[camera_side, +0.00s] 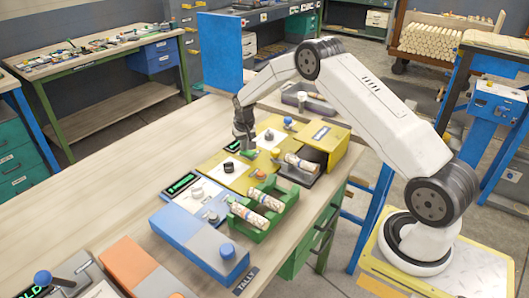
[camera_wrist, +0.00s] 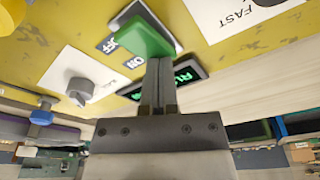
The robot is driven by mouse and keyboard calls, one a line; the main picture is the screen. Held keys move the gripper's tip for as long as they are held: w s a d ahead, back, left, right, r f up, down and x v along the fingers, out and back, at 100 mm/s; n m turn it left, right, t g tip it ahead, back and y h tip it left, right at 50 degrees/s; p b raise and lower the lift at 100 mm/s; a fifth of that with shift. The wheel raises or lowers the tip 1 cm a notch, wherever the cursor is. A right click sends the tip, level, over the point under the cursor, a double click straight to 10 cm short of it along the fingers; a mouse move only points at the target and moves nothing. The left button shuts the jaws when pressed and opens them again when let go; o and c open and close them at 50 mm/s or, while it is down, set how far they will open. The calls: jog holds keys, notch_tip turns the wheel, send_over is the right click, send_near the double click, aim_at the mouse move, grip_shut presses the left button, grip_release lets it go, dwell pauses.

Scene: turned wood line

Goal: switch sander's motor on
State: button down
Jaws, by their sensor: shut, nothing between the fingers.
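The yellow machine (camera_side: 225,158) stands on the wooden bench in the side view; I cannot read a name on it. In the wrist view its panel (camera_wrist: 215,45) carries a green switch (camera_wrist: 145,36) in a dark housing, with OFF and ON labels beside it. The switch cap lies towards the ON label. A dark display (camera_wrist: 187,74) near it shows green letters, partly hidden by my fingers, seemingly starting "RU". My gripper (camera_wrist: 158,64) is shut and empty, its fingertips at the green switch's edge; contact is unclear. In the side view my gripper (camera_side: 245,147) is low over the panel.
A grey knob (camera_wrist: 80,88) on a white plate and a plate marked FAST (camera_wrist: 240,12) flank the switch. A green rack (camera_side: 262,226) with patterned cylinders and a blue-grey box (camera_side: 190,238) stand nearer the camera. The bench's left part (camera_side: 110,190) is clear.

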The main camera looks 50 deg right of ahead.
aim_at(244, 152)
jog(key=shift+r, duration=3.5)
jog(key=shift+a, duration=0.1)
jog(key=shift+s+a+r, duration=0.2)
jog(key=shift+a, duration=0.05)
jog(key=s+a+r+n, duration=0.3)
jog(key=s+a+r, duration=0.2)
jog(key=s+a, duration=0.6)
jog(key=s+a+n, duration=0.1)
jog(key=s+a, duration=0.2)
jog(key=s, duration=0.5)
jog(key=s+a+n+t, duration=0.1)
jog(key=s+a+n, duration=0.1)
jog(key=s, duration=0.7)
jog(key=shift+a+f+y, duration=0.25)
jog(key=shift+a+y, duration=0.15)
jog(key=shift+a, duration=0.45)
